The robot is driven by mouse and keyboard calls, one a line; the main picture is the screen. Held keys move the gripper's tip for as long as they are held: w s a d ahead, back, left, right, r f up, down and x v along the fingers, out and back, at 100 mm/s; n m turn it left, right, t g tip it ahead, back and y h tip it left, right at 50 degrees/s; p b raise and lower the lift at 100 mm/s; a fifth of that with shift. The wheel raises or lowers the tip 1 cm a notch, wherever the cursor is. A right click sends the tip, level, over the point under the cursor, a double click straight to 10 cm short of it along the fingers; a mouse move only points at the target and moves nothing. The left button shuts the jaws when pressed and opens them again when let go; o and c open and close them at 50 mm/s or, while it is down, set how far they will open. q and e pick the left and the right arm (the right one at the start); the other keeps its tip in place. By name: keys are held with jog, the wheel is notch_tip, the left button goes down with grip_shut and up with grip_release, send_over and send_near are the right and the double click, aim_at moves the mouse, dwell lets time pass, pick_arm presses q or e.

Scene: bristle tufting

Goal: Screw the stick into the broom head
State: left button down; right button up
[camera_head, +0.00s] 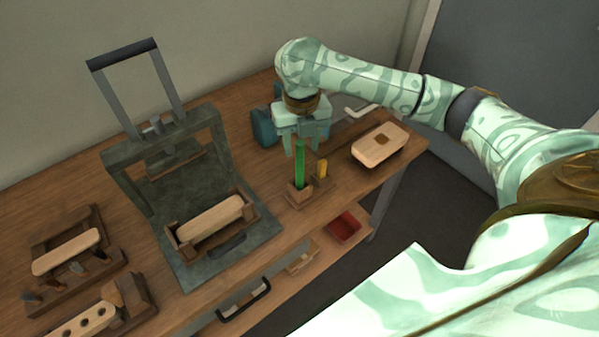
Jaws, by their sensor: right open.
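My right gripper (302,147) points down over the back right of the bench, with its fingers apart. A green stick (300,168) stands upright in a small wooden holder (297,194) under it. The stick's top shows between the two fingers; I cannot tell if either touches it. A pale wooden block with a dark square patch on top (365,157), which looks like the broom head, lies at the bench's right end, right of the gripper. My left gripper is not in view.
A press (128,155) with a pale block (211,216) in its wooden fixture stands left of centre. Wooden jigs (115,255) fill the left end. A red tray (343,227) sits on the lower shelf.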

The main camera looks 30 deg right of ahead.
aim_at(300, 171)
jog(key=f+b, duration=0.2)
jog(key=f, duration=0.1)
jog(key=f+b, duration=0.1)
jog(key=f, duration=0.1)
jog(key=shift+w+d+f, duration=0.1)
jog(key=shift+w+d, duration=0.05)
jog(key=shift+w, duration=0.25)
grip_shut()
